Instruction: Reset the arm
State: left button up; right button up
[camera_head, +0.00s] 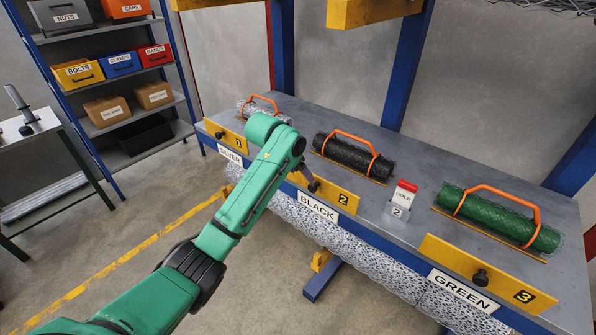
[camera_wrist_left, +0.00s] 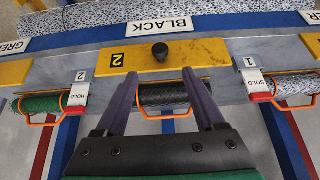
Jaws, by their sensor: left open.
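My left arm reaches in from the lower left in the head view. Its gripper (camera_head: 313,185) is partly hidden behind the wrist, over the bench front by the yellow plate marked 2 (camera_head: 330,194). In the left wrist view the gripper (camera_wrist_left: 159,78) is open, its two dark fingers apart with nothing held. Between and beyond the fingers show the black mesh roll (camera_wrist_left: 165,95) and the black knob (camera_wrist_left: 160,51) of plate 2. My right gripper is not in view.
The grey bench (camera_head: 420,165) carries a silver roll (camera_head: 262,108), a black roll (camera_head: 352,153) and a green roll (camera_head: 500,215), each with an orange handle.

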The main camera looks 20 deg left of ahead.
pick_arm(q)
jog(key=shift+s+a+r, duration=0.15)
jog(key=shift+s+r, duration=0.1)
jog(key=shift+r, duration=0.25)
jog(key=s+a+f+n+g, duration=0.15)
jog(key=s+f, duration=0.25)
jog(key=f, duration=0.7)
jog(key=s+a+f+y, duration=0.15)
jog(key=s+f, duration=0.25)
jog(key=f, duration=0.8)
jog(key=s+a+f+n+g, duration=0.15)
jog(key=s+f, duration=0.25)
jog(key=f, duration=0.7)
jog(key=s+a+f, duration=0.2)
jog(key=s+f, duration=0.5)
jog(key=s, duration=0.3)
jog(key=s+a+f, duration=0.1)
jog(key=s+f, duration=0.6)
jog(key=s, duration=0.2)
jog(key=s+f+g, duration=0.1)
jog(key=s+f, duration=0.1)
jog(key=s, duration=0.7)
jog(key=s+f+m+g, duration=0.1)
jog(key=s+f, duration=0.2)
jog(key=s, duration=0.7)
jog(key=shift+s+y, duration=0.3)
jog(key=shift+y, duration=0.15)
